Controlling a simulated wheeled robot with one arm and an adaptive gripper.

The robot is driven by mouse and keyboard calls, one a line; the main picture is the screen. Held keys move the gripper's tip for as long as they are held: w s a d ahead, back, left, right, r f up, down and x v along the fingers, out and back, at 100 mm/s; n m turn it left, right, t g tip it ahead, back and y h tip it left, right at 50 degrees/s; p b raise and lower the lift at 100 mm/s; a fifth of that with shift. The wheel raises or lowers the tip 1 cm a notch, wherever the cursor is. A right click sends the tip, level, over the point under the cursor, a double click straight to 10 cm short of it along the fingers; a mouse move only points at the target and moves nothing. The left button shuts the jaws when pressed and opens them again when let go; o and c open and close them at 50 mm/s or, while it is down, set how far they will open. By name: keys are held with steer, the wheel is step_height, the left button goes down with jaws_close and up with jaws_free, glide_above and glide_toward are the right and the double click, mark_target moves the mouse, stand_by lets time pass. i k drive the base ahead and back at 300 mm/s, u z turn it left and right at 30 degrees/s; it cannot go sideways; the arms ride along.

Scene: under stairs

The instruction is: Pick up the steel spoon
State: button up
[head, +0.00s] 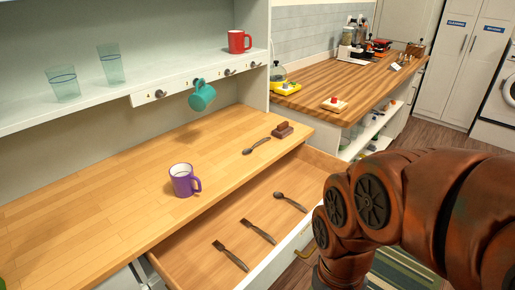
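One grey metal spoon (257,146) lies on the wooden counter, left of a small brown block. Another grey spoon (290,201) lies in the open wooden drawer below, toward its right end. Both look alike in colour, so I cannot tell from looks alone which is the steel spoon. My reddish-brown arm fills the right side of the head view, to the right of the drawer. My gripper is not in view, and nothing shows whether it holds anything.
Two forks (230,256) lie in the drawer (215,220). A purple mug (183,180) and the brown block (283,130) stand on the counter (110,190). A teal mug (202,95) hangs from a hook. Glasses (110,63) and a red mug (237,41) stand on the shelf.

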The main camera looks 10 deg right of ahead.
mark_target(247, 150)
steer(key=z, duration=1.5)
steer(key=i, duration=1.15)
steer(key=u, duration=3.8)
